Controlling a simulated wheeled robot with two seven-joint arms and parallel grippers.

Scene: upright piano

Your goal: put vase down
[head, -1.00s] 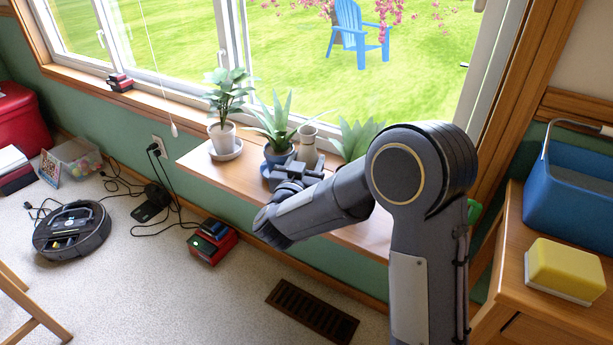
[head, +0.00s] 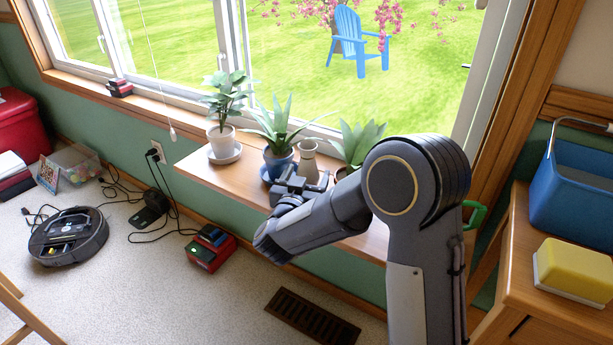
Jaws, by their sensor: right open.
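The beige vase (head: 308,163) stands upright at the wooden window shelf (head: 240,183), between the blue-potted plant (head: 278,162) and another leafy plant (head: 358,143). My right gripper (head: 303,183) is open, low over the shelf, right at the near side of the vase. It hides the vase's lower part, so I cannot tell whether the fingers still touch it or see its base meet the shelf. My left gripper is not in view.
A white-potted plant (head: 222,140) stands on a saucer at the shelf's left. My right forearm covers much of the shelf's right part. A blue bin (head: 572,190) and yellow sponge-like block (head: 573,270) are on the wooden furniture at right. The shelf's left front is bare.

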